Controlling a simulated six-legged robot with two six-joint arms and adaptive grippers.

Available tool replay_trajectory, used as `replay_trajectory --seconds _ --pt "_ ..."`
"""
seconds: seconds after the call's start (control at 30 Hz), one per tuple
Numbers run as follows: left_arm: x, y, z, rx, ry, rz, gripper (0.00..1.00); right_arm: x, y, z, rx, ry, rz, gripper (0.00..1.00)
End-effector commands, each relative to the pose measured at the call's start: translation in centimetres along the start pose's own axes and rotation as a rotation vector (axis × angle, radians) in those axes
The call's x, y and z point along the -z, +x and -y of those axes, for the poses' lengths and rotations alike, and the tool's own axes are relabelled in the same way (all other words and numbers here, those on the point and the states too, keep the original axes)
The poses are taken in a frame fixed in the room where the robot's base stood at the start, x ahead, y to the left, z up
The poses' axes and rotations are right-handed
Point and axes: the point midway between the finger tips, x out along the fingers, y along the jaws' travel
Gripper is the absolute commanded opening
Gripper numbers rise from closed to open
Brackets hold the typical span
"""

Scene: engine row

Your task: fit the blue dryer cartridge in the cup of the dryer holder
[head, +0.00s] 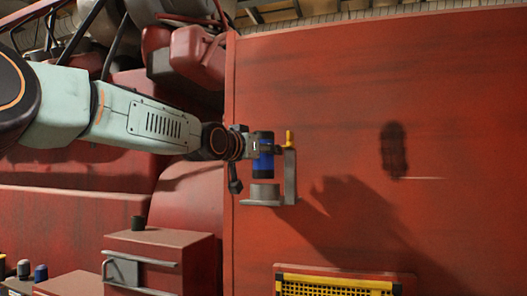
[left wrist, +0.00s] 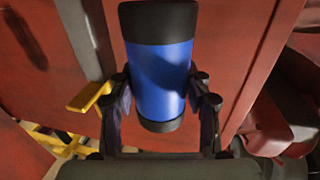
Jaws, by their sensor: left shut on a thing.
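The blue dryer cartridge (head: 263,160), a cylinder with black ends, is upright in my left gripper (head: 256,157). In the left wrist view the blue dryer cartridge (left wrist: 160,75) stands between the two fingers of my left gripper (left wrist: 162,100), which are shut on it. The dryer holder (head: 290,172) is a grey bracket on the red wall, with a yellow piece on top. Its grey cup (head: 264,194) sits on the low shelf, just below the cartridge. A small gap seems to show between the cartridge's bottom and the cup. The cup's inside is hidden. My right gripper is not in view.
A yellow mesh crate (head: 337,285) is below the holder. The red wall (head: 450,120) to the right is clear.

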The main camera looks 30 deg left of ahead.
Motion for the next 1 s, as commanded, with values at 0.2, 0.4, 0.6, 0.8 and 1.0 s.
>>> replay_trajectory --seconds 0.2,0.4,0.6,0.8,1.0 --pt "-0.1 0.0 0.0 0.0 0.0 -0.002 0.09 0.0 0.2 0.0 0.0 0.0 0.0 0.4" --pt "-0.6 0.0 0.0 0.0 0.0 -0.002 0.09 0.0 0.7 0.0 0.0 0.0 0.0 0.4" --pt "-1.0 0.0 0.0 0.0 0.0 -0.002 0.09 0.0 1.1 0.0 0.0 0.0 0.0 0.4" --pt "-1.5 0.0 0.0 0.0 0.0 -0.002 0.09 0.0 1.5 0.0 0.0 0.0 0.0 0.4" --pt "-1.9 0.0 0.0 0.0 0.0 -0.002 0.09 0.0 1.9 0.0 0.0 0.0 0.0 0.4"
